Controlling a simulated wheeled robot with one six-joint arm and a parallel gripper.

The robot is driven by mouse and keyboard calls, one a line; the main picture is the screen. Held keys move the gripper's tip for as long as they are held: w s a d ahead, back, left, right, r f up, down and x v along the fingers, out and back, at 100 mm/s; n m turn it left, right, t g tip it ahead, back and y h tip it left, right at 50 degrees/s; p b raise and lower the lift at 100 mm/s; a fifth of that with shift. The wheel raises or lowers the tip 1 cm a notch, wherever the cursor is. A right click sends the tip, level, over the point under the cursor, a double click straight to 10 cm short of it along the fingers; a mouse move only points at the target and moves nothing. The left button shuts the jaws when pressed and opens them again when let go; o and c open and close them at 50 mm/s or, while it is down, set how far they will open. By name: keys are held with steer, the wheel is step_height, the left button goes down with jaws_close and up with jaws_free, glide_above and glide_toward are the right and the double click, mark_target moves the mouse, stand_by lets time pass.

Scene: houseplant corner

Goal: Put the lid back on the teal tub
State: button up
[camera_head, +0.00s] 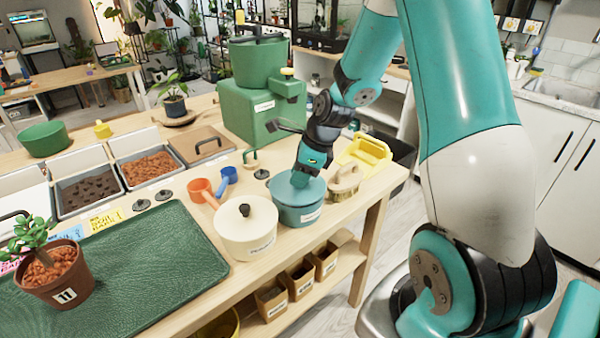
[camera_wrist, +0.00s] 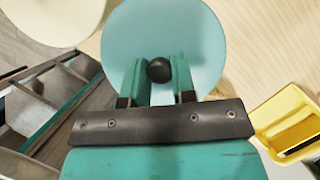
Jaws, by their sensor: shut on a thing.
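The teal tub (camera_head: 300,214) stands near the table's front edge, with a label on its side. The teal lid (camera_head: 313,190) lies level at the tub's mouth in the head view; I cannot tell whether it is fully seated. In the wrist view the lid (camera_wrist: 205,40) is a pale teal disc with a black knob (camera_wrist: 159,70) in its middle. My gripper (camera_head: 300,181) points down over the tub. Its two teal fingers (camera_wrist: 157,76) are shut on the knob, one on each side. The fingers hide the knob in the head view.
A cream lidded tub (camera_head: 246,232) stands close at the left. A beige lidded pot (camera_head: 344,182) and a yellow container (camera_head: 366,156) are close at the right. Orange (camera_head: 203,190) and blue (camera_head: 227,179) scoops lie behind. A green tray (camera_head: 130,275) fills the left.

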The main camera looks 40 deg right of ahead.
steer(key=o, duration=1.5)
steer(key=shift+c, duration=0.2)
steer(key=shift+r, duration=0.15)
steer(key=shift+r+p, duration=3.4)
steer(key=shift+p, duration=0.35)
jaws_close()
